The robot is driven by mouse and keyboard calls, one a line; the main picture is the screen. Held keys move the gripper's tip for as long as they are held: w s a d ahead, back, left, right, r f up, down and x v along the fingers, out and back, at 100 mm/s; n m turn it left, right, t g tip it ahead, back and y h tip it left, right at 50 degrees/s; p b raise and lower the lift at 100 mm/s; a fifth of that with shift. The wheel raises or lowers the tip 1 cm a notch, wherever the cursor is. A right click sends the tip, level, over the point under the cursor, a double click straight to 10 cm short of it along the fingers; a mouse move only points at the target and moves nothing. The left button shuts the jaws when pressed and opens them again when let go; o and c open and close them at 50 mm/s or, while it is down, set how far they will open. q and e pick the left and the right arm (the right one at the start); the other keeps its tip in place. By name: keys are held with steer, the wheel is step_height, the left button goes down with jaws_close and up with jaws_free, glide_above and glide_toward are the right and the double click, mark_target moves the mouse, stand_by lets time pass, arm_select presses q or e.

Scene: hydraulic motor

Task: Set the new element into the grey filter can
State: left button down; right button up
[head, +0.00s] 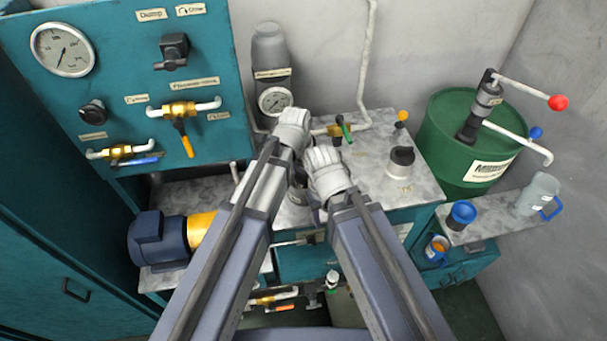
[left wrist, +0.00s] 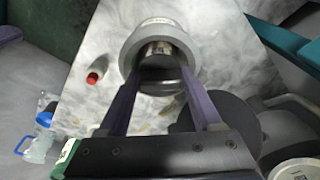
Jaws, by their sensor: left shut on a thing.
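In the left wrist view the grey filter can (left wrist: 184,42) stands on the marbled top, seen from above with its round mouth open. My left gripper (left wrist: 160,82) is shut on a short dark and metallic cylinder, the new element (left wrist: 160,88), at the can's mouth. The element overlaps the near rim in this view; I cannot tell how deep it sits. In the head view my left wrist covers the left gripper's fingers, and I cannot make out the can or element. My right wrist is close beside it; the right fingers are hidden.
A black-topped fitting (head: 402,161) and a yellow knob stand on the marbled bench (head: 372,178). A green drum (head: 440,135) with a hand pump is at right, near a blue-handled jug (head: 538,193). A gauge (head: 275,101) and teal valve panel (head: 120,50) are at left.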

mark_target(300, 182)
arm_select(q)
steer(key=shift+f, duration=0.2)
steer(key=shift+c, duration=0.3)
jaws_free()
steer(key=shift+r, duration=0.1)
step_height(300, 182, up, 12)
steer(key=s+a+p, duration=0.1)
steer(key=p, duration=1.1)
steer(key=shift+s, duration=0.25)
